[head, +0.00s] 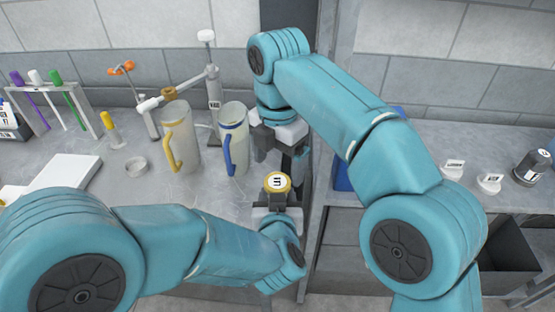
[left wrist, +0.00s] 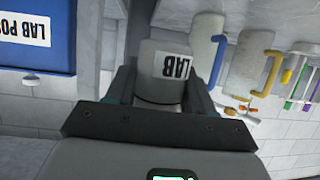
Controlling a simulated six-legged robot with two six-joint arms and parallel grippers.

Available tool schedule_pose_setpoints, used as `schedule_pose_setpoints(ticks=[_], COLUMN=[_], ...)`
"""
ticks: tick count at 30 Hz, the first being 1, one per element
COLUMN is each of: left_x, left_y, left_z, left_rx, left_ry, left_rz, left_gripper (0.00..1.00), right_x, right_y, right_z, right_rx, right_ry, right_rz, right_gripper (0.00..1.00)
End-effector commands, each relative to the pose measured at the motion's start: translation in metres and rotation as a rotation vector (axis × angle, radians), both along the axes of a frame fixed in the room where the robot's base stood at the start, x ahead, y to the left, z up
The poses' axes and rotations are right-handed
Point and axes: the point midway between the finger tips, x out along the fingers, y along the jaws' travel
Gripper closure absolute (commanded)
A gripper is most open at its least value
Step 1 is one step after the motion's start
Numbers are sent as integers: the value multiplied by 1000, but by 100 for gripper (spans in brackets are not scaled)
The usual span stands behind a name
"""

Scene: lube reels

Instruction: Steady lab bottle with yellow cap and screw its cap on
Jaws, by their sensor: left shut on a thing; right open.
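The lab bottle's yellow cap (head: 277,182), with a white marked top, shows in the head view and sits over the bottle mouth; I cannot tell how tight it is. My left gripper (head: 277,208) is shut on the bottle below the cap. In the left wrist view the white bottle body (left wrist: 163,88) with its LAB label stands between the left fingers (left wrist: 158,97). My right gripper (head: 281,158) is open and points down, just behind and above the cap, apart from it as far as I can see. The bottle body is mostly hidden in the head view.
Two pitchers, one with a yellow handle (head: 181,140) and one with a blue handle (head: 233,140), stand left of the bottle. A clamp stand (head: 213,88) and tube rack (head: 52,95) are behind. A blue bin (left wrist: 38,45) labelled LAB shows in the left wrist view.

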Motion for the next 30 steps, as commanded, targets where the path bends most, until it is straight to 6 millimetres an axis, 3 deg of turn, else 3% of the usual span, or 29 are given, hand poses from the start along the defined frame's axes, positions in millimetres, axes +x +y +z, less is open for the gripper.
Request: schedule_pose_setpoints(ticks=[6, 10, 22, 30], left_x=[0, 0, 0, 0], left_y=[0, 0, 0, 0], left_z=[1, 0, 0, 0], left_rx=[0, 0, 0, 0], left_ry=[-1, -1, -1, -1], left_rz=[0, 0, 0, 0], left_gripper=[100, 100, 100, 100], right_x=[0, 3, 3, 2], right_y=[-5, 0, 2, 1], right_z=[31, 36, 32, 4], right_rx=[3, 11, 8, 8], right_ry=[2, -15, -10, -9], right_rz=[224, 240, 242, 241], right_gripper=[11, 11, 11, 11])
